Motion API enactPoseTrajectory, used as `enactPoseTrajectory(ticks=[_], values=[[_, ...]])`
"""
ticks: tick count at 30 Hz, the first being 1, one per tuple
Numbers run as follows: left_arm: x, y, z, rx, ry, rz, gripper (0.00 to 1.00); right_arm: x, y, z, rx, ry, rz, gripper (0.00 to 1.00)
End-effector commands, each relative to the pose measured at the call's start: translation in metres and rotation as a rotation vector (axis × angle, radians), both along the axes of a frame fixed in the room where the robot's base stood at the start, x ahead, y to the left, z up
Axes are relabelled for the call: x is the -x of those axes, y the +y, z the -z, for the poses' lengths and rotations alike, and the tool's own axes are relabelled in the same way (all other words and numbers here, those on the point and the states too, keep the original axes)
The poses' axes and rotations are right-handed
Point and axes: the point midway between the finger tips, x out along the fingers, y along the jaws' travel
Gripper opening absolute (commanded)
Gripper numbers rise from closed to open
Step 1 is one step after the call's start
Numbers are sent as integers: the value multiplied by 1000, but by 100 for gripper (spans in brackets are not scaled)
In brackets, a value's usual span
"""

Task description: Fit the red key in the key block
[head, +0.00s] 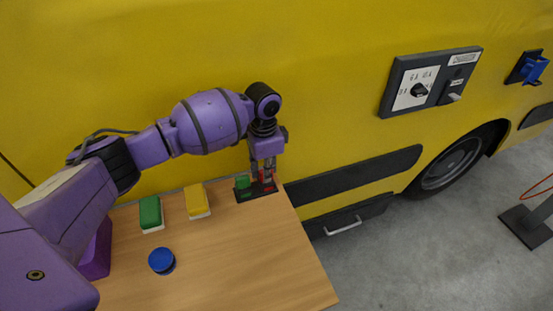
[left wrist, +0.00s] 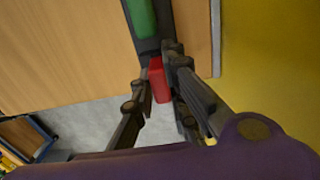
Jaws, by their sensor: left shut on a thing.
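The key block (head: 246,197) is a dark base at the far edge of the wooden table, near the yellow vehicle. A green key (head: 242,182) stands on its left part; it also shows in the left wrist view (left wrist: 142,17). My left gripper (head: 264,181) points down over the block's right part, shut on the red key (left wrist: 157,82). In the left wrist view the red key is between the fingers, beside the dark block (left wrist: 149,46). The fingers hide part of the key, and I cannot tell whether it is seated. My right gripper is in neither view.
On the table (head: 225,265) are a green block (head: 150,212), a yellow block (head: 197,200) and a blue round thing (head: 161,261). The yellow vehicle wall (head: 330,100) stands close behind the table. The table's right front is clear.

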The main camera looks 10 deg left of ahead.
Motion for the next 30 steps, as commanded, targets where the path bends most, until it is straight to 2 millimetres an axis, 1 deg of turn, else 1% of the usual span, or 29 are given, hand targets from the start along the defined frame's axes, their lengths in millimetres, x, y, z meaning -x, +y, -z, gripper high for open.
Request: enactPoseTrajectory(ticks=[2,8,9,13,20,23,26,29,30], values=[[1,0,3,0,1,0,0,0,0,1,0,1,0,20],[0,0,2,1,1,0,0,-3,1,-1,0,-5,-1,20],[0,0,2,1,1,0,17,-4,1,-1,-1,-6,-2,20],[0,0,2,1,1,0,34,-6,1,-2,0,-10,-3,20],[0,0,2,1,1,0,35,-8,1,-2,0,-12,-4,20],[0,0,0,1,1,0,35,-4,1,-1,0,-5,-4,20],[0,0,-8,2,-1,0,35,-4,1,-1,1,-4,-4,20],[0,0,-24,1,-3,0,35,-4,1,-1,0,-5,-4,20],[-1,0,-32,0,-4,1,35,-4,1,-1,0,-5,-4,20]])
